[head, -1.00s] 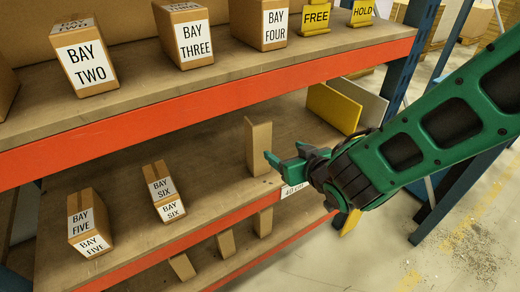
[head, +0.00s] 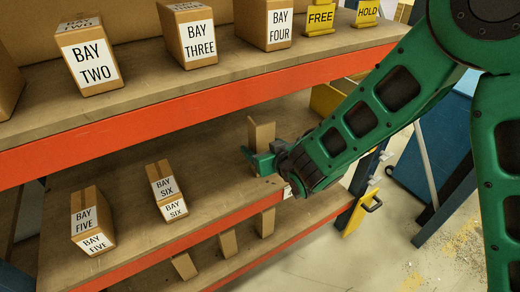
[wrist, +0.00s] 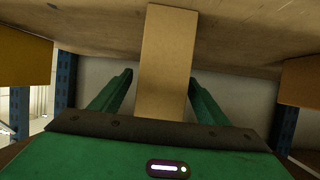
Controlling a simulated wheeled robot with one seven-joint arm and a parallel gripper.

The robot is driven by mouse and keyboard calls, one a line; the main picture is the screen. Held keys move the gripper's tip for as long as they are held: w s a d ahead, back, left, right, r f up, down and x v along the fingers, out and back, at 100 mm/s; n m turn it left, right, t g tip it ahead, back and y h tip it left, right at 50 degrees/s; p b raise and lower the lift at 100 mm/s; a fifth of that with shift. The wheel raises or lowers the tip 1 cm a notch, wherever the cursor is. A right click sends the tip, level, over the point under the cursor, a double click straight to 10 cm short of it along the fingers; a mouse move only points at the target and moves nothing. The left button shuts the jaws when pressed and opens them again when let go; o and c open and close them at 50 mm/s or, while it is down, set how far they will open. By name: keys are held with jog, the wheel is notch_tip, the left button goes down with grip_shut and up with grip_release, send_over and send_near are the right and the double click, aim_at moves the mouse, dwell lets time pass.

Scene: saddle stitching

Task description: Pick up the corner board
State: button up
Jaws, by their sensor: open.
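The corner board (head: 262,131) is a tall tan upright piece standing on the middle shelf near its right end. My gripper (head: 255,160) is open at the board, in front of its lower part, which it partly hides in the head view. In the wrist view the corner board (wrist: 165,50) shows between the two green fingers, with a gap on each side. That view looks upside down, with the shelf along the top. The board's near end there is hidden behind the gripper's palm.
Boxes marked Bay Five (head: 88,222) and Bay Six (head: 166,190) stand left on the same shelf. The upper shelf's orange beam (head: 190,112) runs above. Smaller tan pieces (head: 227,243) stand on the shelf below. A yellow panel (head: 325,100) is behind my arm.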

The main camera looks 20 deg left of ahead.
jog(key=shift+w+a+f, duration=0.2)
jog(key=shift+w+a, duration=0.1)
jog(key=shift+w, duration=0.05)
jog(key=c, duration=1.1)
jog(key=shift+c, duration=0.2)
